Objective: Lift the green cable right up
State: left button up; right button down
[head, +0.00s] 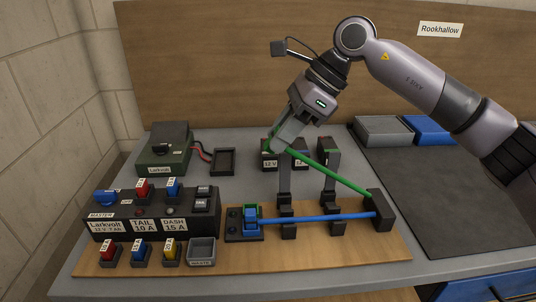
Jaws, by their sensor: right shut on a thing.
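The green cable (335,176) slants up and to the left from a dark block (379,206) at the right end of the wooden board. My right gripper (279,143) is shut on its upper left end, raised above the board; the fingers partly hide the grip. The blue cable (325,219) runs low and nearly level from a blue plug (251,215) in a socket at left to the same dark block. My left gripper is not in view.
Two dark posts (329,183) with clips stand beneath the green cable, with 12 V labelled boxes behind. A black fuse panel (150,211) with fuses and a waste bin (202,250) lie left. A dark mat (435,185) at right is clear.

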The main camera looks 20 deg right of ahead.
jog(key=shift+s+d+r+y, duration=0.15)
jog(key=shift+d+r+y, duration=0.25)
jog(key=shift+d+r, duration=0.25)
jog(key=shift+r, duration=0.3)
jog(key=c, duration=1.2)
grip_release()
jog(key=shift+c, duration=0.2)
jog(key=shift+d, duration=0.1)
jog(key=v, duration=0.7)
jog(key=shift+s+b, duration=0.2)
jog(key=shift+b, duration=0.2)
